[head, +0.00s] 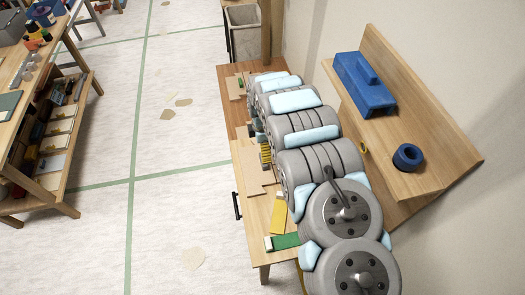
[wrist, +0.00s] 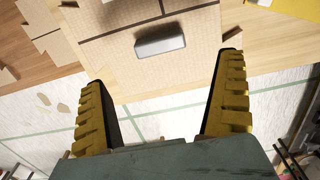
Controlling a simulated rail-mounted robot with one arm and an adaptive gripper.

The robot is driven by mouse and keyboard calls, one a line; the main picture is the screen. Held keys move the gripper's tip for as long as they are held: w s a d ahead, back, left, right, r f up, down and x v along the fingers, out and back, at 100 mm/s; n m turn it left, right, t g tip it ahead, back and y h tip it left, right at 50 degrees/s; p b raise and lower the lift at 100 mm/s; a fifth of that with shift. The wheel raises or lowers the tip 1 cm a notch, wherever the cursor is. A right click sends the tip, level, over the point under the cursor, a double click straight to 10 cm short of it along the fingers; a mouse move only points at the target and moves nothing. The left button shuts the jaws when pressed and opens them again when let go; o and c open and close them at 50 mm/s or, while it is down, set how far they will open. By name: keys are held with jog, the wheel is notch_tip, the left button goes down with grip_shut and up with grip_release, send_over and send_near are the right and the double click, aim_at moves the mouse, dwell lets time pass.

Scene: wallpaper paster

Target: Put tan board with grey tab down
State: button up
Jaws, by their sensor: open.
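The tan board (wrist: 115,57) lies in front of my gripper (wrist: 165,72) in the wrist view, with its grey tab (wrist: 160,40) standing on its face. The tab is between and beyond the two yellow fingertips, apart from both. The gripper is open and empty. In the head view a tan board (head: 250,163) shows beside my yellow gripper fingers (head: 265,153); my grey arm hides much of the area, and the tab cannot be made out there.
Other tan pieces (wrist: 45,30) lie on the table at left. A yellow sheet (head: 278,216) and a green-and-white item (head: 283,242) lie toward the table's near end. A wall shelf (head: 425,180) at right carries a blue block (head: 362,88) and blue ring (head: 407,157).

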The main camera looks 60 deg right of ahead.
jog(key=shift+r, duration=1.8)
